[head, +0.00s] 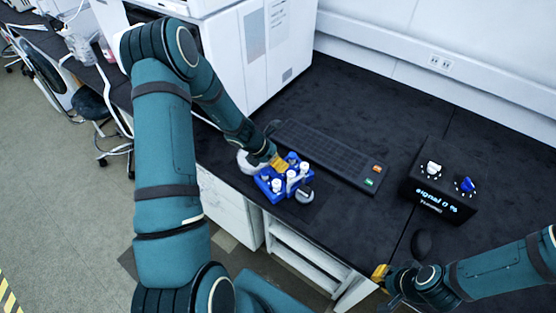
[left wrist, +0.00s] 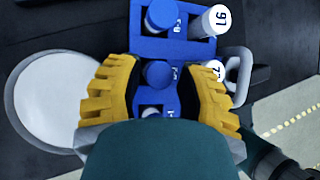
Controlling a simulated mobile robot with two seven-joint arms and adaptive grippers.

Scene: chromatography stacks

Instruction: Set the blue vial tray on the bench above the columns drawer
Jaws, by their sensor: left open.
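The blue vial tray (head: 266,191) sits on the black bench near its front edge, holding several white and blue-capped vials. My left gripper (head: 280,164) is at the tray's back-left part, reaching down from above. In the left wrist view, the yellow fingers of my left gripper (left wrist: 158,95) stand apart on either side of the narrow blue part of the tray (left wrist: 178,47); I cannot tell whether they touch it. My right gripper (head: 381,272) is low at the bench's front edge, away from the tray; its finger opening is not clear.
A black keyboard (head: 325,155) lies behind the tray. A black control box (head: 440,196) with knobs stands at the right. A white round thing (left wrist: 50,100) is left of the tray. White drawers (head: 226,203) are below the bench.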

